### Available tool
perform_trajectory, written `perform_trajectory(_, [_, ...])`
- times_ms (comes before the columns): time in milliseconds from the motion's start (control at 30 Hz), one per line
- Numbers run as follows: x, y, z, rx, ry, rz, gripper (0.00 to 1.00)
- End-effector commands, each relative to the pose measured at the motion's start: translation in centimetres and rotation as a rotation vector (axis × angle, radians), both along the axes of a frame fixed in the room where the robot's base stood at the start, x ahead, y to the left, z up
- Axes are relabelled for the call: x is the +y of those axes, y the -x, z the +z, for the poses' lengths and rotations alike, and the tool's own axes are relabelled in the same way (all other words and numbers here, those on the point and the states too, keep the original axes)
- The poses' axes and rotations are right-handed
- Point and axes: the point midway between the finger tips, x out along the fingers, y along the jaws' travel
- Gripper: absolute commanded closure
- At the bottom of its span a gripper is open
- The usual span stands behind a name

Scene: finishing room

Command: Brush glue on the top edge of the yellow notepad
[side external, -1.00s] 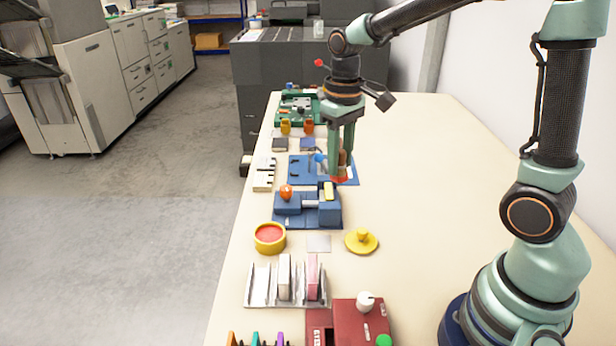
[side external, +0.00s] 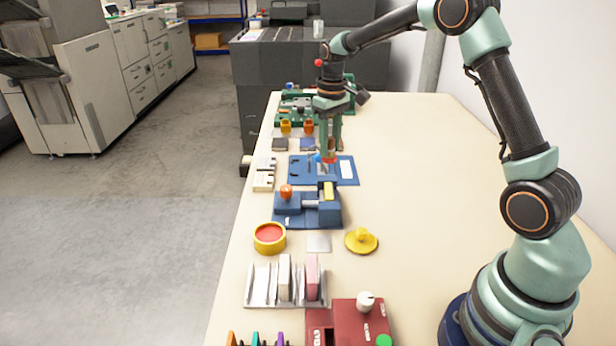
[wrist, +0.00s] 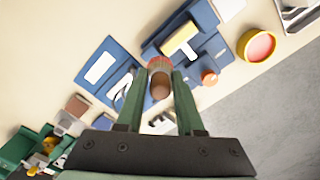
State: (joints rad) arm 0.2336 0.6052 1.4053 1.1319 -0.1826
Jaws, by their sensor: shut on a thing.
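The yellow notepad (side external: 328,190) sits in a blue clamping press (side external: 290,208) in the middle of the table. It also shows in the wrist view (wrist: 180,38) as a pale yellow strip. My gripper (side external: 329,156) is shut on a brush with a brown handle (wrist: 160,87) and a red-orange end (wrist: 159,64). It is over the blue tool mat, beyond the press and apart from the notepad. Whether the brush touches the mat is unclear. An open yellow pot (side external: 269,237) with red contents stands in front of the press, and a yellow lid (side external: 361,241) lies to its right.
The blue mat (side external: 307,178) has a white patch (side external: 346,169). Orange and yellow cups and green fixtures stand beyond it. A metal rack (side external: 258,296) and a red box (side external: 352,315) stand at the near end. The table's right side is clear.

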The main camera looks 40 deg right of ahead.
Motion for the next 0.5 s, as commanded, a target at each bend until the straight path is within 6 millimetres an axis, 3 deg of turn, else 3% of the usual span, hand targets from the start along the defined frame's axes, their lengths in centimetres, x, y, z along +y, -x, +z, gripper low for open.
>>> perform_trajectory(500, [0.0, 0.0, -4.7, 0.001, 0.000, 0.000, 1.00])
